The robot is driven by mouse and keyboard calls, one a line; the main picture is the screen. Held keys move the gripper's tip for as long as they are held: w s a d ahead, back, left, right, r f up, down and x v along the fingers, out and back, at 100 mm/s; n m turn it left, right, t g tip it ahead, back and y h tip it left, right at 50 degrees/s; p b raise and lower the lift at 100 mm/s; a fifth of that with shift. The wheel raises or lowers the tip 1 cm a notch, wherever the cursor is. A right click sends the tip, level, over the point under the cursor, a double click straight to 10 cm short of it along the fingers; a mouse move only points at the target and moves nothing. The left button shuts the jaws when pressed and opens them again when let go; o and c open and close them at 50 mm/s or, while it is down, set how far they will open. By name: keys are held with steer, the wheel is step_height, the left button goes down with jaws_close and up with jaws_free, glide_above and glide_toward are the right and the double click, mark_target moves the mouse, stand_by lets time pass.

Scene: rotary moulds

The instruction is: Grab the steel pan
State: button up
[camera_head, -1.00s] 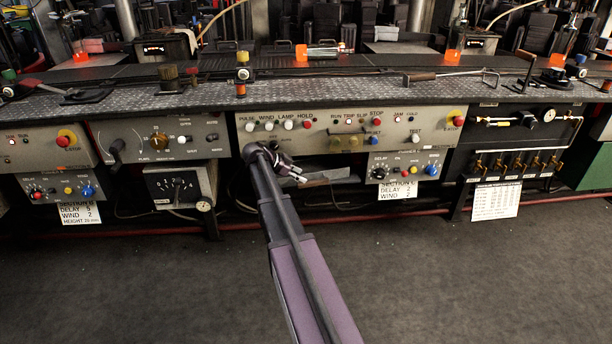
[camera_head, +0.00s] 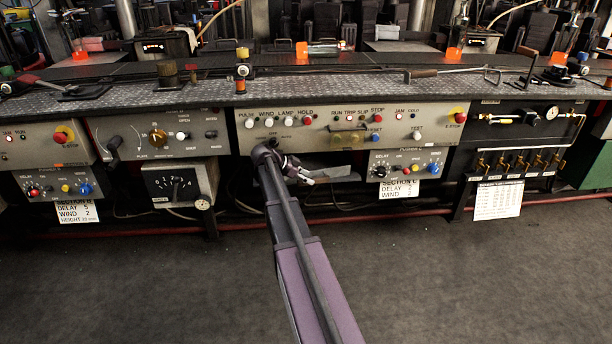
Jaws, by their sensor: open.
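A flat grey metal piece (camera_head: 340,171), which may be the steel pan, shows in the shadow under the middle control panel. Only part of it shows, and I cannot tell its full shape. My gripper (camera_head: 308,180) is in front of the lower edge of that panel, just left of the metal piece in the picture. Its jaws are open and small in view, and nothing shows between them. I cannot tell how far apart in depth the gripper and the metal piece are.
The middle control panel (camera_head: 345,128) overhangs the space around my gripper. A smaller knob box (camera_head: 405,165) hangs to the right, and a lever box (camera_head: 178,182) to the left. A red pipe (camera_head: 380,215) runs low behind. The grey floor (camera_head: 470,280) in front is clear.

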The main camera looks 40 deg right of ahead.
mark_target(314, 178)
steer(key=shift+b+x, duration=0.9)
steer(key=shift+x, duration=0.85)
steer(key=shift+f, duration=0.15)
jaws_close()
